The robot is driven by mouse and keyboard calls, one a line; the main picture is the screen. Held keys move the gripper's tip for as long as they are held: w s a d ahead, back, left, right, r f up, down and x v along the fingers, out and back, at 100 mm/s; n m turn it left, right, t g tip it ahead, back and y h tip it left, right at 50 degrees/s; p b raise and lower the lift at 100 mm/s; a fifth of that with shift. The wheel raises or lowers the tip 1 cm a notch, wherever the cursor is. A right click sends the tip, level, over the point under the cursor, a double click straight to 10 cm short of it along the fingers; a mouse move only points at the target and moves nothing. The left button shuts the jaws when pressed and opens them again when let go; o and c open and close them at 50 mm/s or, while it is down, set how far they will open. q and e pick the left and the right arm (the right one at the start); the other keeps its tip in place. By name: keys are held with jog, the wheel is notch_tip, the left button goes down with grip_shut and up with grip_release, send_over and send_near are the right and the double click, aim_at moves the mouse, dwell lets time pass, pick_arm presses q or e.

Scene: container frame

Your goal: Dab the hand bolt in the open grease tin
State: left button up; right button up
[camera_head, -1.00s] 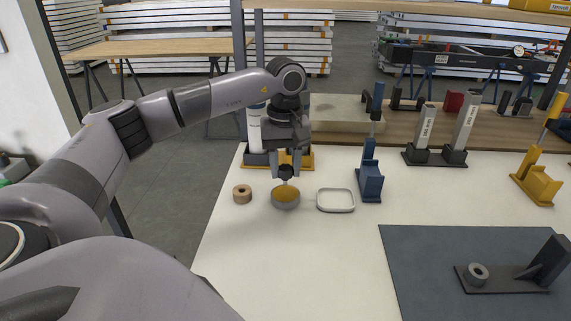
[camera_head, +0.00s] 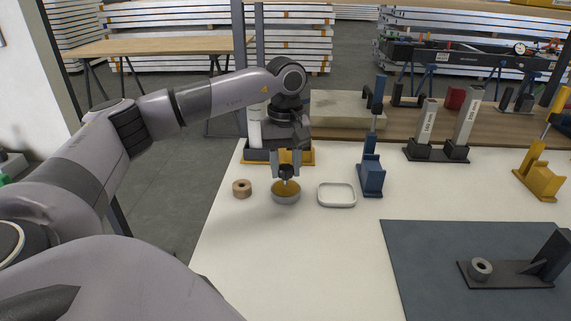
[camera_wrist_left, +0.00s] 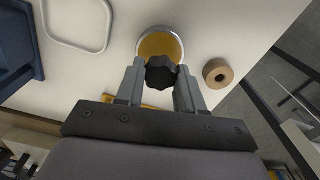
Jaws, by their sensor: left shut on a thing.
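My left gripper (camera_head: 287,174) is shut on the hand bolt (camera_wrist_left: 160,72), gripping its black star-shaped knob. In the head view the hand bolt (camera_head: 286,172) points down over the open grease tin (camera_head: 286,197), a round grey tin with yellow grease. Its lower end appears at or just above the grease; I cannot tell whether it touches. In the left wrist view the knob overlaps the near part of the tin (camera_wrist_left: 180,41) and hides the shank. My right gripper is not in view.
A brown ring (camera_head: 242,188) stands left of the tin and a white-rimmed tray (camera_head: 337,195) right of it. A blue stand (camera_head: 371,178) is farther right. A grey mat (camera_head: 420,270) bears a dark bracket with a ring (camera_head: 480,268). The white table front is clear.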

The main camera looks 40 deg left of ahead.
aim_at(286, 167)
pick_arm(q)
jog(key=shift+f, duration=0.55)
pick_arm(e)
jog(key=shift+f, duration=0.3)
pick_arm(q)
jog(key=shift+f, duration=0.1)
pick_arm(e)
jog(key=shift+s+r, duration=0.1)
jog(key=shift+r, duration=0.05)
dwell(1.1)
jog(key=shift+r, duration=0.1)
pick_arm(q)
jog(key=shift+r+p, duration=0.55)
jog(key=shift+r, duration=0.1)
notch_tip(286, 167, up, 2)
jog(key=shift+r+p, duration=0.1)
jog(key=shift+p, duration=0.85)
notch_tip(286, 167, up, 3)
jog(key=shift+f+p, duration=0.15)
jog(key=shift+p, duration=1.05)
jog(key=shift+r+p, duration=0.45)
jog(key=shift+r, duration=0.05)
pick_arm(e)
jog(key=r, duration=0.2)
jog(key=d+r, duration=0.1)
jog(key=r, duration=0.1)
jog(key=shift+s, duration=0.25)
